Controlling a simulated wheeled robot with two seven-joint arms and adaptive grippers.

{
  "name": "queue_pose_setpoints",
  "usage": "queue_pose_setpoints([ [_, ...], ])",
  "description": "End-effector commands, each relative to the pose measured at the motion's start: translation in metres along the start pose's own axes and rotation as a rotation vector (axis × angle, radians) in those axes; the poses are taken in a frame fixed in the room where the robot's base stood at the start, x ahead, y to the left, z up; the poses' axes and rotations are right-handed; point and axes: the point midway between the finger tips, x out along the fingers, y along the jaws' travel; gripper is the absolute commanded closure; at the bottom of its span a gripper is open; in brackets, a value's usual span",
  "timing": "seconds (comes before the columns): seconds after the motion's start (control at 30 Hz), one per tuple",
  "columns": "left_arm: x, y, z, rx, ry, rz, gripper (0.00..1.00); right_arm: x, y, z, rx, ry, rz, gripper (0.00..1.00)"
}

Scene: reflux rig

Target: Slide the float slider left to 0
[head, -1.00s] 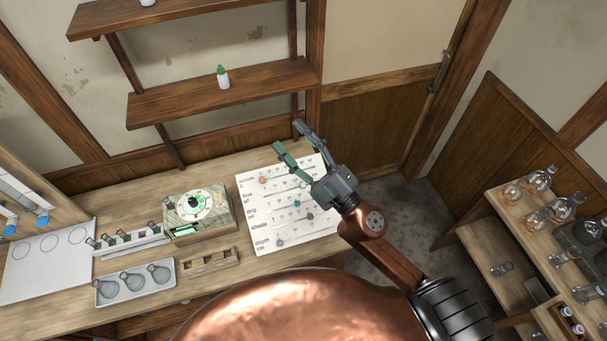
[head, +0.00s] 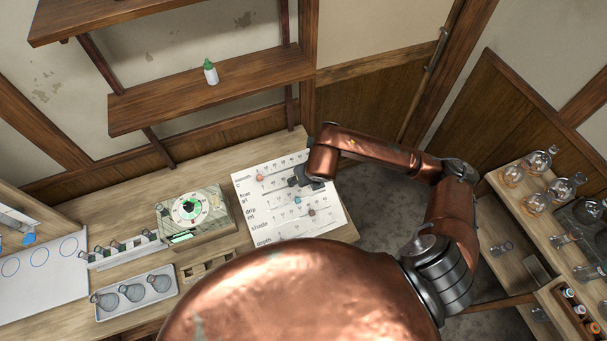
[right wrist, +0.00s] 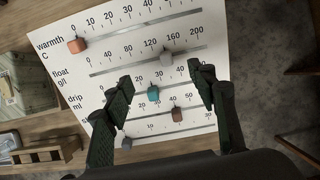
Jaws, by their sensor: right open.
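The slider board (head: 275,222) lies on the bench, and it fills the middle of the right wrist view (right wrist: 215,35). The pale grey float slider (right wrist: 166,61) is in the second row, between the 120 and 160 marks. My right gripper (right wrist: 163,77) is open and empty, its fingers pointing at the board on either side of the float slider in the picture. I cannot tell its height or whether it touches anything. In the head view my right gripper (head: 299,180) covers the float slider's place. My left gripper is not in view.
The salmon warmth slider (right wrist: 77,44) sits above left. The teal drip slider (right wrist: 153,92), brown shade slider (right wrist: 177,114) and grey depth slider (right wrist: 127,142) lie below. A dial box (head: 195,215) stands left of the board.

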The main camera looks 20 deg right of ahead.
Motion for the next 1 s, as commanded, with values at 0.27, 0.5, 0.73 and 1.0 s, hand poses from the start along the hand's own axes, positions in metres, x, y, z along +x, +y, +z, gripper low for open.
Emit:
queue_pose_setpoints([
  [0.27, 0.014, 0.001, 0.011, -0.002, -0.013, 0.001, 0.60, 0.029, -0.014, -0.004, 0.019, 0.000, -0.026, 0.48],
  [0.5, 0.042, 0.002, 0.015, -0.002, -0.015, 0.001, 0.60, 0.064, -0.014, -0.005, 0.018, -0.001, -0.024, 0.48],
  [0.73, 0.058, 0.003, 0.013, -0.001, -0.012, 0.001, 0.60, 0.078, -0.013, -0.003, 0.016, -0.001, -0.022, 0.48],
  [1.0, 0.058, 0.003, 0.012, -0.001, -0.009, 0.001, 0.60, 0.078, -0.013, -0.002, 0.014, -0.002, -0.021, 0.48],
])
